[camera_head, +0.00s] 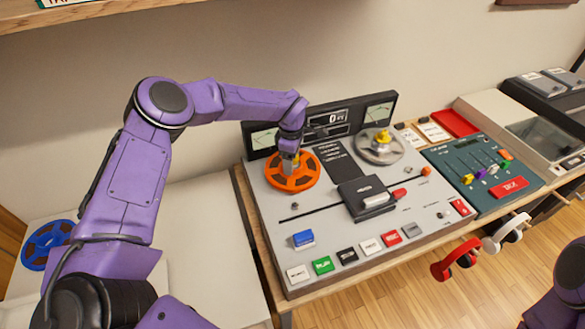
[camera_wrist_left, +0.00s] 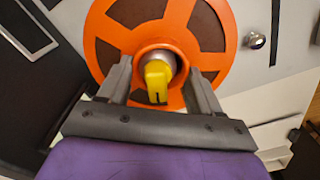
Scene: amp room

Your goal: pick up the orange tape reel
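The orange tape reel (camera_head: 292,171) lies flat on the left spindle of the grey tape deck, and it fills the top of the left wrist view (camera_wrist_left: 215,45). A yellow-capped spindle (camera_wrist_left: 157,78) stands up through its hub. My left gripper (camera_head: 290,158) is over the reel's centre, pointing down. In the left wrist view its two fingers (camera_wrist_left: 157,75) stand apart, one on each side of the raised orange hub. I cannot tell whether they press on it. In the head view the gripper hides part of the hub. My right gripper is not in view.
The tape deck (camera_head: 330,235) has a silver reel hub (camera_head: 380,147) with a yellow cap on its right spindle. Its meter panel (camera_head: 325,122) stands close behind the orange reel. A blue reel (camera_head: 45,243) lies at the far left. A teal mixer (camera_head: 480,170) is to the right.

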